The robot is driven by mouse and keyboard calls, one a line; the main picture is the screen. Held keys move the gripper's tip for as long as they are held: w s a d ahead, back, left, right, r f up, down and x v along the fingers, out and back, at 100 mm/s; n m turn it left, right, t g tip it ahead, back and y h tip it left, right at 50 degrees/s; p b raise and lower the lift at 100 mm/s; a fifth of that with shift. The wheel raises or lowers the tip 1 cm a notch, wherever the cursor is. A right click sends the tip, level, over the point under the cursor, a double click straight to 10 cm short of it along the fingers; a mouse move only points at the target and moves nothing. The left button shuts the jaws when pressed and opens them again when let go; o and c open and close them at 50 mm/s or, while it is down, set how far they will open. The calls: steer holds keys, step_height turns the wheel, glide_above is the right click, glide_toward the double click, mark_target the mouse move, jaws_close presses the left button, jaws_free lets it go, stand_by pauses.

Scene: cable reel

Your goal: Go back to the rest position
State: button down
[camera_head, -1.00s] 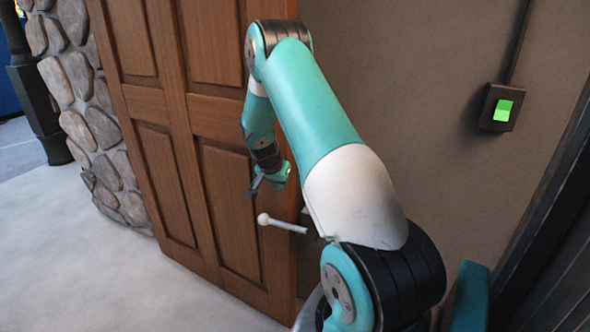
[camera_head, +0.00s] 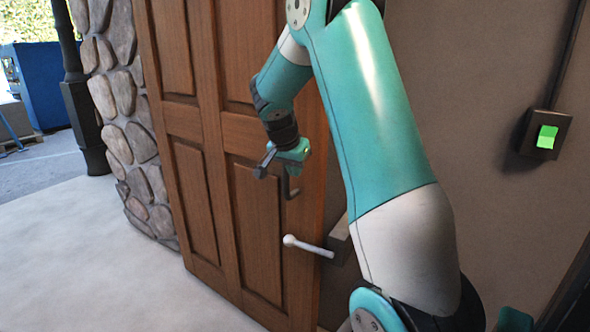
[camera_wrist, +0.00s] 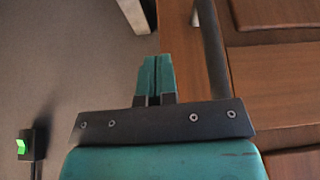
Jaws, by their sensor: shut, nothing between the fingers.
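My gripper (camera_head: 264,171) hangs in front of the wooden door (camera_head: 190,195) in the head view, at the end of my bent arm. Its teal fingers (camera_wrist: 157,75) are closed together with nothing between them in the wrist view. In the wrist view a grey bar (camera_wrist: 211,45) runs along the wood right of the fingers.
A white ball-ended lever (camera_head: 308,246) sticks out below my gripper by a wall-side box. A black switch box with a green rocker (camera_head: 546,137) is on the wall at right; it also shows in the wrist view (camera_wrist: 21,148). A stone pillar (camera_head: 128,150) stands left. Pale floor (camera_head: 90,260) is clear.

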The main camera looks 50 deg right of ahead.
stand_by(0.5)
steer(key=s+a+r+n+t+y, duration=0.1)
steer(key=s+a+r+n+y, duration=0.15)
steer(key=a+n, duration=0.75)
steer(key=s+a+r+n+t+y, duration=0.1)
steer(key=s+a+n+y, duration=0.15)
steer(key=a, duration=1.45)
steer(key=s+a+r+n+g+y, duration=0.1)
steer(key=s+a+n+y, duration=0.3)
steer(key=s+a+n, duration=0.7)
steer(key=s+a+g, duration=0.1)
steer(key=s+a, duration=0.3)
steer(key=s, duration=0.2)
steer(key=shift+a+r+g, duration=0.25)
steer(key=shift+r+g, duration=0.15)
